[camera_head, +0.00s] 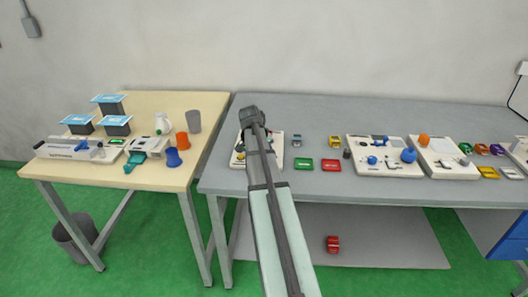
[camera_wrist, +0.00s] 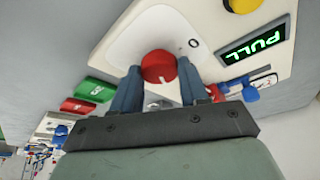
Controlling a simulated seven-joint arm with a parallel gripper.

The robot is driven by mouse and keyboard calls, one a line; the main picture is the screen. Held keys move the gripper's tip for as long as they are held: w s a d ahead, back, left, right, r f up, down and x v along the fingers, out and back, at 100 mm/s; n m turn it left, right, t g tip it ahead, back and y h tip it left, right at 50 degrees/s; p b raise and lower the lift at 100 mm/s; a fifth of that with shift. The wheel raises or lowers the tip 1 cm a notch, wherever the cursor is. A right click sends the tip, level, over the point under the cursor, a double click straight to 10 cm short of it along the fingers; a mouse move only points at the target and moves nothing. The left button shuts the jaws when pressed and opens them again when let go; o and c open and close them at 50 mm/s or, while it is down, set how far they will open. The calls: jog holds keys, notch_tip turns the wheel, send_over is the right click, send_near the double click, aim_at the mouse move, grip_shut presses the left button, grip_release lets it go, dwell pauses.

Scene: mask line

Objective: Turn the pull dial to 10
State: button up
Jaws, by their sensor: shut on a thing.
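In the wrist view, a red round dial (camera_wrist: 158,67) with a pale pointer mark sits on a white panel (camera_wrist: 215,25). A "0" is printed beside it, and a green-lit display (camera_wrist: 253,43) reads "PULL". My gripper (camera_wrist: 160,80) has its two blue-grey fingers on either side of the dial, shut on it. In the head view, my arm reaches over the grey table to the white panel (camera_head: 238,160), and my gripper and the dial are hidden behind the arm.
Green (camera_head: 303,163) and red (camera_head: 331,165) trays lie right of the panel. More white panels with knobs (camera_head: 385,168) stand further right on the grey table (camera_head: 330,110). A wooden table (camera_head: 150,105) with blue-topped boxes and cups stands at left. A blue part (camera_wrist: 251,94) sits close to my gripper.

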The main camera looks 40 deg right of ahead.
jog(key=o, duration=1.1)
jog(key=shift+c, duration=0.2)
jog(key=v, duration=1.4)
jog(key=shift+f, duration=0.1)
